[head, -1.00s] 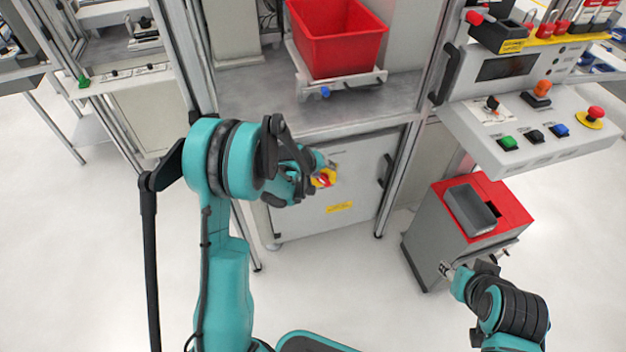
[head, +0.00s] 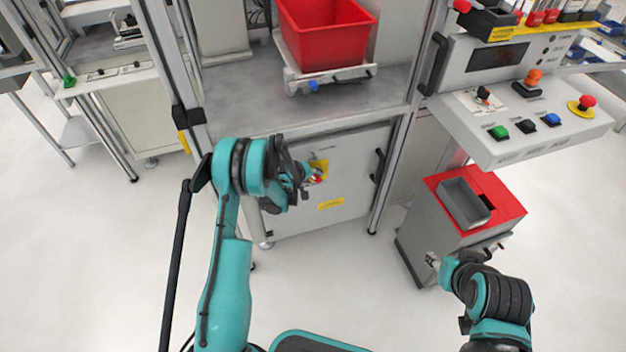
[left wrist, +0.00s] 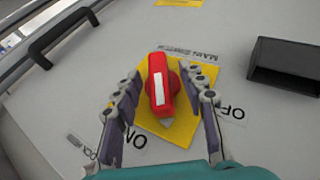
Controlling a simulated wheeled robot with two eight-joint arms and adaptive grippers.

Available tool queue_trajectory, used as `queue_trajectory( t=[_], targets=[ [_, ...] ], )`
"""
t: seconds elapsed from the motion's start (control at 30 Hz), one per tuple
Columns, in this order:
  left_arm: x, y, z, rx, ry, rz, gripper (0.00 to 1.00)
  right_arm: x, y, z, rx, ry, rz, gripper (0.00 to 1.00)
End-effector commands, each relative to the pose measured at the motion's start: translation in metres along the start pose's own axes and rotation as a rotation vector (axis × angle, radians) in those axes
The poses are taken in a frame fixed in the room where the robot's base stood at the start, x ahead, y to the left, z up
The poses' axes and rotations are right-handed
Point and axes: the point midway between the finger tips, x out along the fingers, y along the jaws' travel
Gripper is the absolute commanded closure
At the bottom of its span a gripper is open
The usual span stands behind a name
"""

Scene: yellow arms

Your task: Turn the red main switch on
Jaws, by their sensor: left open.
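The red main switch (left wrist: 160,84) has a white stripe on its handle and sits on a yellow plate (left wrist: 182,130) on a light grey cabinet door. The door shows "MAIN SWITCH" above, "OFF" to the right and "ON" at lower left in the left wrist view. My left gripper (left wrist: 165,92) is open, with one finger on each side of the red handle; I see gaps, so it is not gripping. In the head view my left gripper (head: 302,178) partly covers the switch (head: 317,176). My right gripper (head: 433,261) is beside a grey bin; its fingers are too small to read.
A black door handle (left wrist: 62,34) and a black box-shaped part (left wrist: 285,66) flank the switch. The grey bin with a red top (head: 475,195) stands at right. A red crate (head: 325,35) and a control panel (head: 520,120) are above. The floor in front is clear.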

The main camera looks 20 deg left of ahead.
Motion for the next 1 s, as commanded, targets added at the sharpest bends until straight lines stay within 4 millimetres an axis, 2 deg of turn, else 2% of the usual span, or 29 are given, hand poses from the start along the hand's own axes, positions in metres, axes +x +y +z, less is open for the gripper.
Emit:
queue_trajectory(
  t=[0.27, 0.3, 0.43, 0.47, 0.77, 1.0],
  targets=[
    [0.0028, 0.0006, -0.0002, 0.0, 0.0, 0.0, 0.59, 0.0005, 0.0, 0.0003, 0.0, 0.0, 0.0, 0.6],
    [0.0028, 0.0006, -0.0001, 0.0, 0.0, 0.0, 0.61, 0.0005, 0.0, 0.0003, 0.0, 0.0, 0.0, 0.6],
    [0.0028, 0.0006, -0.0001, 0.0, 0.0, 0.0, 0.96, 0.0006, 0.0, 0.0003, 0.0, 0.0, 0.0, 0.6],
    [0.0027, 0.0006, -0.0001, 0.0, 0.0, 0.0, 1.0, 0.0006, 0.0, 0.0003, 0.0, 0.0, 0.0, 0.6],
    [0.0026, 0.0015, 0.0002, 0.007, -0.001, -0.014, 1.0, 0.0001, 0.0, 0.0, 0.0, 0.0, 0.0, 0.6],
    [0.0027, 0.0048, 0.0007, 0.049, -0.002, -0.112, 1.0, -0.0022, 0.0, -0.0017, 0.0, 0.0, 0.0, 0.6]
  ],
)
